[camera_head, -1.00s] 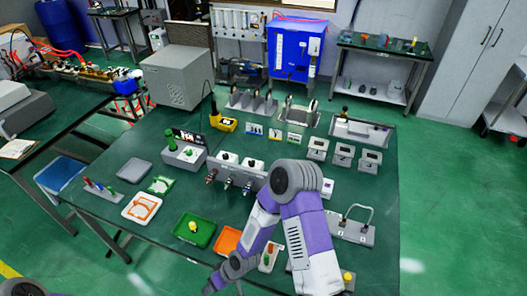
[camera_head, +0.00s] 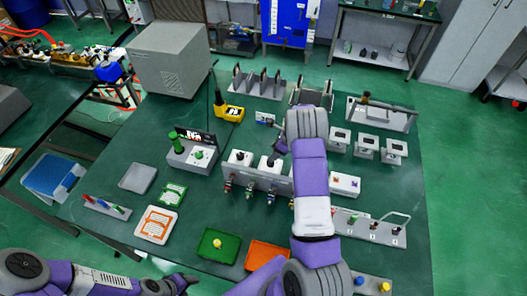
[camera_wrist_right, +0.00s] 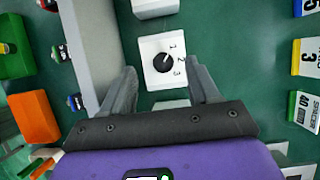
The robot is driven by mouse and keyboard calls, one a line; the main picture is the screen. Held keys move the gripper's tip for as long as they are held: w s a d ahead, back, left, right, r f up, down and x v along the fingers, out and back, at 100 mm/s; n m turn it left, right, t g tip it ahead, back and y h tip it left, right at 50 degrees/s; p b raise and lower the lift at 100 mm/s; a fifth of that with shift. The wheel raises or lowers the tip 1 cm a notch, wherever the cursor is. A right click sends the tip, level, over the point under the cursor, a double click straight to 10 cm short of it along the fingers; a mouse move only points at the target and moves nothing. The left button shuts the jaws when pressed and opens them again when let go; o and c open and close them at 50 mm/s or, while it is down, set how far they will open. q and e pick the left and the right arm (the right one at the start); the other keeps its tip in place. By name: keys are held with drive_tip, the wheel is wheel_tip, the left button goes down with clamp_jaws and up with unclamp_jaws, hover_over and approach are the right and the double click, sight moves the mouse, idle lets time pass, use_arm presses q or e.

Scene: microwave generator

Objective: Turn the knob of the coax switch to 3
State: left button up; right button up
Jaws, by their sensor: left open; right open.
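The coax switch (camera_wrist_right: 157,79) is a white block with a round black knob (camera_wrist_right: 164,63) and the numbers 1, 2 and 3 beside it. The knob's pointer is too small to read surely. In the head view a switch (camera_head: 268,166) shows beside my right gripper (camera_head: 276,154). In the right wrist view my right gripper (camera_wrist_right: 163,74) is open and empty, its two fingers on either side of the switch, seen from above. Whether they touch it cannot be told. My left gripper (camera_head: 178,284) is low at the front edge, away from the switch.
A similar white switch (camera_head: 240,157) stands left of it, behind a long grey panel (camera_head: 258,180) with coloured connectors. A yellow device (camera_head: 230,112), a grey rack (camera_head: 255,88) and white boxes (camera_head: 366,147) stand behind and to the right. A green tray (camera_head: 215,248) and an orange tray (camera_head: 262,253) lie in front.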

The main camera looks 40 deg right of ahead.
drive_tip(key=shift+s+d+f+n+g, duration=0.4)
drive_tip(key=shift+s+d+f+n, duration=0.1)
drive_tip(key=shift+s+d+f, duration=0.1)
drive_tip(key=x, duration=0.6)
drive_tip(key=shift+w+f, duration=0.1)
drive_tip(key=shift+f, duration=0.2)
drive_tip(key=shift+c, duration=0.3)
drive_tip(key=c, duration=1)
